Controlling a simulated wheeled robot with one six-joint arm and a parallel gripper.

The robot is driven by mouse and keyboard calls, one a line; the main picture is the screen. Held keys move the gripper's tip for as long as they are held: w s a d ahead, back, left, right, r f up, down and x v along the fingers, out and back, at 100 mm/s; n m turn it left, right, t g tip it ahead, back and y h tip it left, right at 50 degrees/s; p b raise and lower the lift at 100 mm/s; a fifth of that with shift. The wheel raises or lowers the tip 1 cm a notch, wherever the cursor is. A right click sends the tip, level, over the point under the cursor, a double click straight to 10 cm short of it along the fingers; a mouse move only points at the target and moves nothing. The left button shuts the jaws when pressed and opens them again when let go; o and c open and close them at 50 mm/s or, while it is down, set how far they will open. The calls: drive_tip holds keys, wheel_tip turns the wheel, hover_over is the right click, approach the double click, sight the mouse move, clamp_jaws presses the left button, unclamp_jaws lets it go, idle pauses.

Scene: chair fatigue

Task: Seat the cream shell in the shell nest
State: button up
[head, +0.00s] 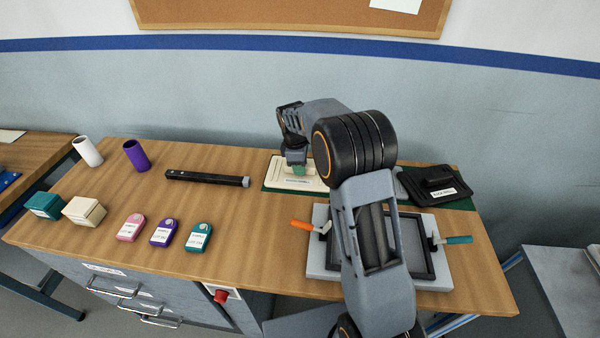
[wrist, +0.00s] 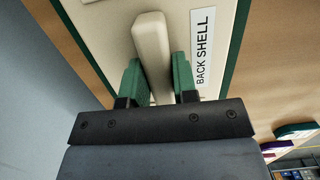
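The cream shell (head: 278,178), a flat cream plate with a raised ridge and a "BACK SHELL" label, lies on a green mat at the back of the bench. It fills the upper wrist view (wrist: 110,25). My gripper (head: 298,166) reaches down over it. The shell looks level on the mat. The shell nest appears to be the grey fixture (head: 319,262) with a dark rectangular frame at front right; my arm hides its middle.
The fixture has an orange clamp handle (head: 301,224) on its left and a teal handle (head: 459,240) on its right. A black shell (head: 428,196) lies right of my arm. A black rod (head: 207,178), cups, boxes and small coloured devices stand to the left.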

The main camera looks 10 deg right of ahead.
clamp_jaws()
drive_tip(key=shift+r, duration=0.1)
